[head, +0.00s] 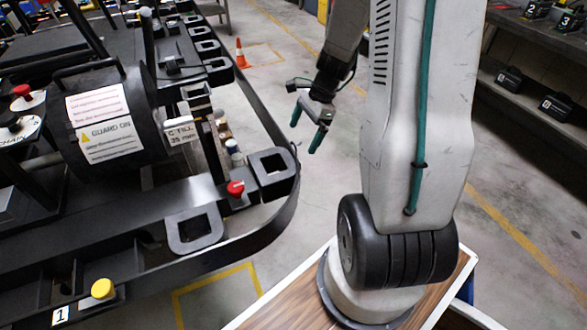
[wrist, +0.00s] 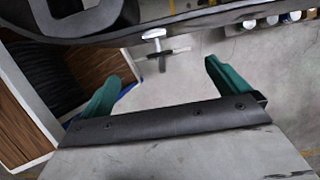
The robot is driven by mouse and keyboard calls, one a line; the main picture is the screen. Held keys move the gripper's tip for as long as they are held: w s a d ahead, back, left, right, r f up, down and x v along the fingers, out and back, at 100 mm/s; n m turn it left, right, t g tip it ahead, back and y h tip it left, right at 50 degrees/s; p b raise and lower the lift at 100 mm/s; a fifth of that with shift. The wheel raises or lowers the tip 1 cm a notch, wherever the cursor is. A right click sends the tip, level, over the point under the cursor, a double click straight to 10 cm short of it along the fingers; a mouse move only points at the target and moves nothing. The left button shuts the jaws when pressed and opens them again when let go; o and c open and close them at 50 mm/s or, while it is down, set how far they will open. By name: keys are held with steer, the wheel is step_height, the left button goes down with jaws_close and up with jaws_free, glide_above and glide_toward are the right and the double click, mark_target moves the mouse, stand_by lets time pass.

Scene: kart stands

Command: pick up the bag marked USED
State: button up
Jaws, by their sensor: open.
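I see no bag marked USED in either view. My gripper (head: 306,128) hangs over the grey floor in the head view, to the right of the black kart stand's curved edge. Its two green fingers are apart with nothing between them. In the wrist view my gripper (wrist: 165,72) is open and empty, with bare floor and a metal T-shaped handle (wrist: 155,42) beyond the fingers.
The black kart stand (head: 270,215) fills the left, with a GUARD ON label (head: 108,140), a red knob (head: 235,188) and a yellow knob (head: 103,289). An orange cone (head: 241,54) stands behind. Shelves (head: 540,40) hold black boxes at right. Floor between is clear.

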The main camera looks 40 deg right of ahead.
mark_target(299, 144)
steer(key=x, duration=0.7)
steer(key=shift+w+d+f, duration=0.1)
steer(key=shift+f, duration=0.1)
steer(key=shift+c, duration=0.3)
steer(key=c, duration=1)
